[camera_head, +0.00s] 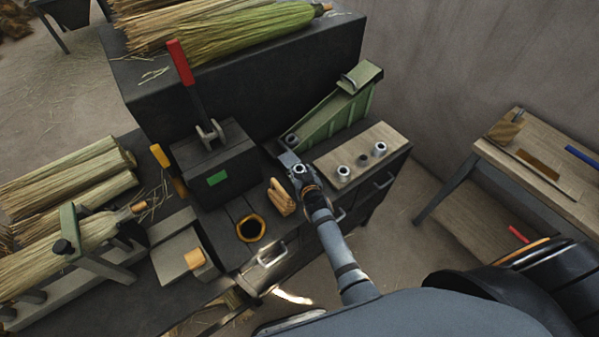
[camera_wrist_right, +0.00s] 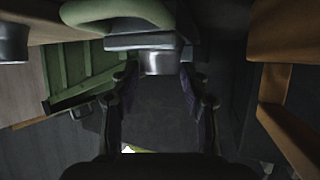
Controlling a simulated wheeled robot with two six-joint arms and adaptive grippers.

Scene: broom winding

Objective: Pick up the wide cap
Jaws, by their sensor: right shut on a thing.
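My right gripper (camera_head: 290,161) is above the dark bench, between the green chute and the tan wooden piece. It is shut on a grey metal cap, the wide cap (camera_wrist_right: 160,62), which shows between the fingertips in the right wrist view. In the head view the gripper largely hides the cap. The wooden board (camera_head: 330,160) to the right holds two silver caps (camera_head: 379,148) and a small dark part (camera_head: 363,159). My left gripper is not in view.
The green chute (camera_head: 335,112) stands just behind my right gripper. A tan wooden piece (camera_head: 281,197) and an orange ring (camera_head: 250,228) lie to the left and front. A black box with a red-handled lever (camera_head: 181,62) stands further left.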

